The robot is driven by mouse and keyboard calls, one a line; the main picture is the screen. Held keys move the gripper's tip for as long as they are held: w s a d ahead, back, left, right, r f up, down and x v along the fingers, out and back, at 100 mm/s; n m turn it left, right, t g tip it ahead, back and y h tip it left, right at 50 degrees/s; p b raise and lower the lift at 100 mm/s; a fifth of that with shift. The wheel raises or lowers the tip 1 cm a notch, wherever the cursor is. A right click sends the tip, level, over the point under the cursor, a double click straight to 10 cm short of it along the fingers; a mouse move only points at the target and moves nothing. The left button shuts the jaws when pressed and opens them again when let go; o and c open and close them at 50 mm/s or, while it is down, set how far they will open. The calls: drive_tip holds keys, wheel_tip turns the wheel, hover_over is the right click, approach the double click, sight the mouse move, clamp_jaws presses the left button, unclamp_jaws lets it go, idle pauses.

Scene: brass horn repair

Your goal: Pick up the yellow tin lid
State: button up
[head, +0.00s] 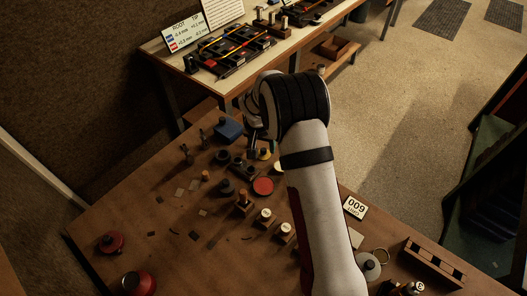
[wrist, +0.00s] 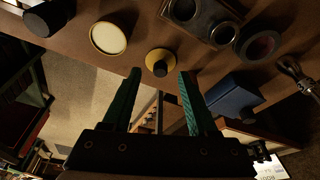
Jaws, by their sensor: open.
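The yellow tin lid (wrist: 151,56) is a small yellow disc with a dark knob, lying on the brown bench. In the wrist view it sits just beyond the fingertips, centred between them. In the head view the lid (head: 263,156) shows near the arm's end, partly hidden. My gripper (wrist: 159,74) is open, with its two green fingers apart on either side of the lid's line and nothing between them. In the head view the fingers are mostly hidden by my wrist. I cannot tell the exact height of the fingertips above the bench.
A cream-topped round tin (wrist: 108,38) lies left of the lid in the wrist view. A blue box (wrist: 234,100) with a dark knob stands to the right. A dark block with round holes (wrist: 203,18) is close above. A red disc (head: 263,186) and several small parts lie nearby.

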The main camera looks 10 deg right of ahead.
drive_tip(key=x, duration=0.2)
drive_tip(key=shift+w+f, duration=0.1)
drive_tip(key=shift+f, duration=0.2)
clamp_jaws()
wheel_tip(320, 180, up, 4)
drive_tip(key=shift+r, duration=0.2)
drive_tip(key=s+d+r, duration=0.5)
drive_tip(key=d+r, duration=0.1)
drive_tip(key=d, duration=0.4)
drive_tip(key=shift+s+a+f, duration=0.15)
drive_tip(key=shift+a+f, duration=0.75)
drive_tip(key=shift+f, duration=0.45)
drive_tip(key=shift+s+a+f, duration=0.2)
drive_tip(key=shift+a+f, duration=0.7)
drive_tip(key=shift+f, duration=0.4)
drive_tip(key=shift+s+a+f, duration=0.15)
drive_tip(key=shift+a+f, duration=0.75)
drive_tip(key=shift+f, duration=0.45)
